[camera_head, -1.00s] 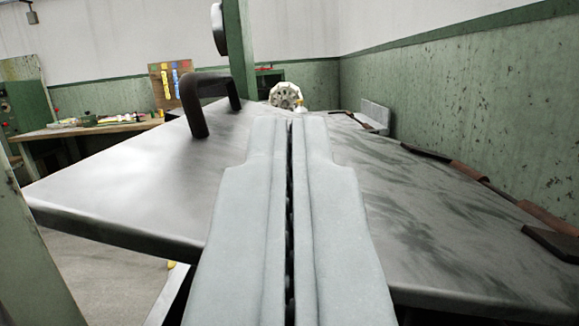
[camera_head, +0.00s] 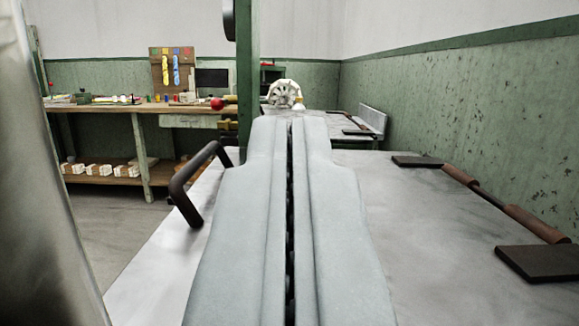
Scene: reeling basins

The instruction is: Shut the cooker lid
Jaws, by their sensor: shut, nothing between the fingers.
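The cooker lid (camera_head: 430,240) is a broad grey metal plate that fills the lower middle and right. It now looks close to level; whether it rests fully down on the cooker cannot be seen. Its dark bar handle (camera_head: 186,190) stands near the left edge. A hinge rod (camera_head: 490,200) with brown sleeves and dark plates runs along the right side. My gripper (camera_head: 289,122) reaches forward over the lid, fingers together and empty. It is right of the handle and hides the lid's middle. I cannot tell whether it touches the lid.
A green post (camera_head: 248,70) stands just beyond the handle. A blurred grey curved surface (camera_head: 55,210) fills the left edge. Behind are a workbench (camera_head: 100,108), a pale wheel (camera_head: 285,93) and another hinged surface (camera_head: 325,122). A green wall (camera_head: 460,110) bounds the right. Floor shows at left.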

